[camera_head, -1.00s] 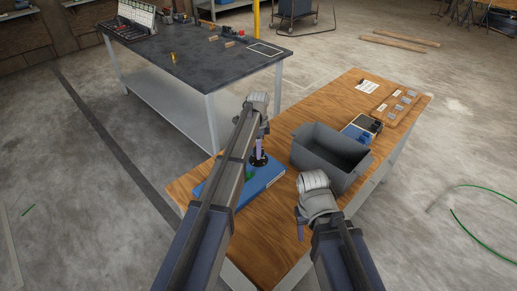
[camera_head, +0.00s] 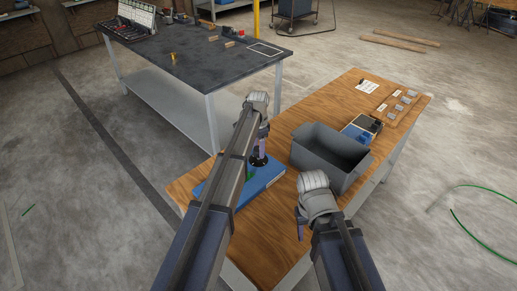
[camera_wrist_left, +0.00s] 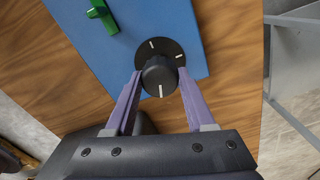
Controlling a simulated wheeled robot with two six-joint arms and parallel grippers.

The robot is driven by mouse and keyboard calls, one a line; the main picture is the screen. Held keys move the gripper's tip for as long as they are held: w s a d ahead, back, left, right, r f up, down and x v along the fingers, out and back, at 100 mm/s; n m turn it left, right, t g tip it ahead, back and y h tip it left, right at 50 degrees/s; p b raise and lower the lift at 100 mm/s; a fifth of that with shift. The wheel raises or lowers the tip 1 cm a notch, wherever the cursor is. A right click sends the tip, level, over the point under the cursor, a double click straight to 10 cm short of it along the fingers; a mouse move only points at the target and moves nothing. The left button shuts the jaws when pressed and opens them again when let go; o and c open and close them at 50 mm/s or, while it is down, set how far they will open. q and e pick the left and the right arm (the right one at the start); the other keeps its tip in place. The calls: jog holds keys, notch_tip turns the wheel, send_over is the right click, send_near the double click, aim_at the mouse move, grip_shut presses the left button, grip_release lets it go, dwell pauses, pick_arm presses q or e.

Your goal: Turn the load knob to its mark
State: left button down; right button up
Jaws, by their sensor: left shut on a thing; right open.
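The load knob (camera_wrist_left: 160,75) is a black round knob on a black dial disc (camera_wrist_left: 166,48) in the left wrist view. White ticks show on the disc's upper and right parts, and a white line on the knob's side faces the gripper body. The disc sits on a blue panel (camera_wrist_left: 190,20), which lies on the wooden table in the head view (camera_head: 262,183). My left gripper (camera_wrist_left: 160,72) has its purple fingers on both sides of the knob, shut on it. In the head view my left arm partly hides the panel. My right gripper (camera_head: 301,230) is open over the table's near part.
A green switch (camera_wrist_left: 101,12) stands on the panel beside the dial. A grey bin (camera_head: 325,165) stands to the right on the wooden table (camera_head: 265,235), with a dark blue-and-black box (camera_head: 362,128) behind it. A dark-topped workbench (camera_head: 195,55) stands at the back left.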

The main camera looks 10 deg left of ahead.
pick_arm(q)
jog(key=n, duration=0.5)
jog(key=shift+n, duration=0.3)
jog(key=n, duration=1)
jog(key=shift+n, duration=3)
jog(key=shift+c, duration=1.2)
grip_release()
jog(key=shift+r, duration=0.1)
pick_arm(e)
jog(key=shift+r, duration=0.1)
